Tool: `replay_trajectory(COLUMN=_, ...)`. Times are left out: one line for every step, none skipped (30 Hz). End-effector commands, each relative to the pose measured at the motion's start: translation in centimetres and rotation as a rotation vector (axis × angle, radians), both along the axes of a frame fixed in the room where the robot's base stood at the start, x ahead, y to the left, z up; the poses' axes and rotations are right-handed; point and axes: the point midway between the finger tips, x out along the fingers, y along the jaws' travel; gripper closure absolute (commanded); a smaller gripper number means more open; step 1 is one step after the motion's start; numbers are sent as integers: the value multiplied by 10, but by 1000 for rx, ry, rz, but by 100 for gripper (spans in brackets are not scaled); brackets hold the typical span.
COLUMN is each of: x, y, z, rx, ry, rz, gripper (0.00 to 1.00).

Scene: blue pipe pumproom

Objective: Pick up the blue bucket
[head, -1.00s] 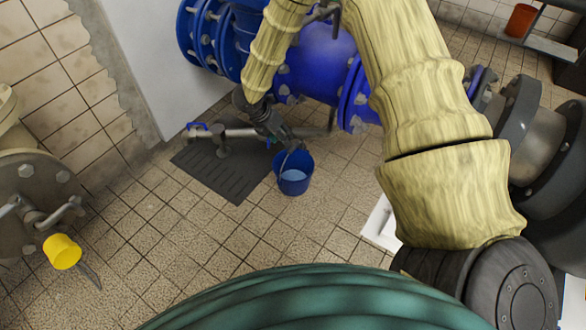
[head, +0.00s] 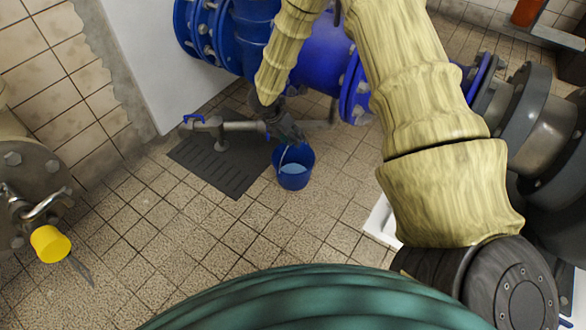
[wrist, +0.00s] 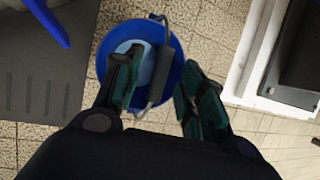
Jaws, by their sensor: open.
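The blue bucket (head: 293,172) stands upright on the tiled floor beside a dark grate, with something light blue inside it. In the wrist view the bucket (wrist: 176,76) is below my gripper (wrist: 162,92), whose green-padded fingers are spread apart. The bucket's handle (wrist: 161,72), with a grey grip, crosses the opening and lies between the two fingers in the picture. I cannot tell whether a finger touches it. In the head view my gripper (head: 290,135) is just above the bucket's rim and hides part of it.
A dark floor grate (head: 215,160) lies left of the bucket, with a grey pipe and blue-handled valve (head: 222,127) above it. Large blue pipes (head: 320,60) stand behind. A white-edged frame (head: 381,222) lies at the right.

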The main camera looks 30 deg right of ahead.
Motion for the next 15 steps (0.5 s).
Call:
replay_trajectory(x=0, y=-4, z=-9, rx=0, ry=0, rz=-1, gripper=59)
replay_trajectory(x=0, y=-5, z=-14, rx=0, ry=0, rz=-1, gripper=59)
replay_trajectory(x=0, y=-8, z=-18, rx=0, ry=0, rz=-1, gripper=59)
replay_trajectory(x=0, y=-9, z=-20, rx=-1, ry=0, rz=-1, gripper=59)
replay_trajectory(x=0, y=-10, z=-22, rx=-1, ry=0, rz=-1, gripper=59)
replay_trajectory(x=0, y=-11, z=-23, rx=-1, ry=-1, rz=-1, gripper=59)
replay_trajectory(x=0, y=-12, z=-23, rx=-1, ry=-1, rz=-1, gripper=59)
replay_trajectory(x=0, y=-12, z=-23, rx=-1, ry=-1, rz=-1, gripper=59)
replay_trajectory(x=0, y=-12, z=-23, rx=-1, ry=-1, rz=-1, gripper=59)
replay_trajectory(x=0, y=-12, z=-23, rx=-1, ry=-1, rz=-1, gripper=59)
replay_trajectory(x=0, y=-12, z=-22, rx=-1, ry=-1, rz=-1, gripper=59)
replay_trajectory(x=0, y=-12, z=-22, rx=-1, ry=-1, rz=-1, gripper=59)
replay_trajectory(x=0, y=-12, z=-22, rx=-1, ry=-1, rz=-1, gripper=59)
replay_trajectory(x=0, y=-12, z=-22, rx=-1, ry=-1, rz=-1, gripper=61)
replay_trajectory(x=0, y=-12, z=-23, rx=-1, ry=-1, rz=-1, gripper=68)
